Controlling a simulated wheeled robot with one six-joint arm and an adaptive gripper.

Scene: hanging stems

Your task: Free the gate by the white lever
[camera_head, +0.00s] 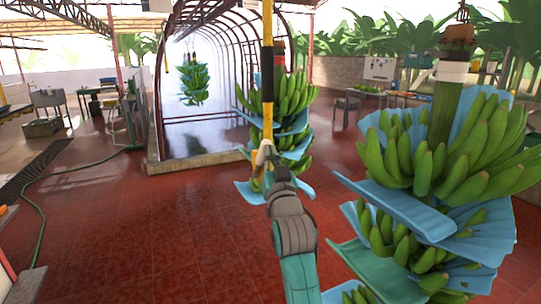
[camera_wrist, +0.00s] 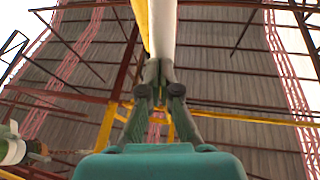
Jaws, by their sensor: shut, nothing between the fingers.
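A white lever (camera_wrist: 162,28) runs down from the top of the wrist view beside a yellow bar (camera_wrist: 141,18). Its lower end meets my gripper (camera_wrist: 159,66) in the picture; I cannot tell whether they touch. My gripper is shut and empty, its fingers pointing up. In the head view, my gripper (camera_head: 266,158) is at the lower end of a yellow pole with black bands (camera_head: 267,95), which stands upright and runs out of the top of the frame. The lever's pale end (camera_head: 262,150) shows there, partly hidden by my gripper. I cannot tell which part is the gate.
A banana stem with blue sheets (camera_head: 445,165) hangs close on the right. Another banana stem (camera_head: 285,100) hangs just behind the pole, and a smaller one (camera_head: 193,83) in the arched tunnel (camera_head: 160,100). A green hose (camera_head: 75,178) lies left on the open red floor (camera_head: 140,235).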

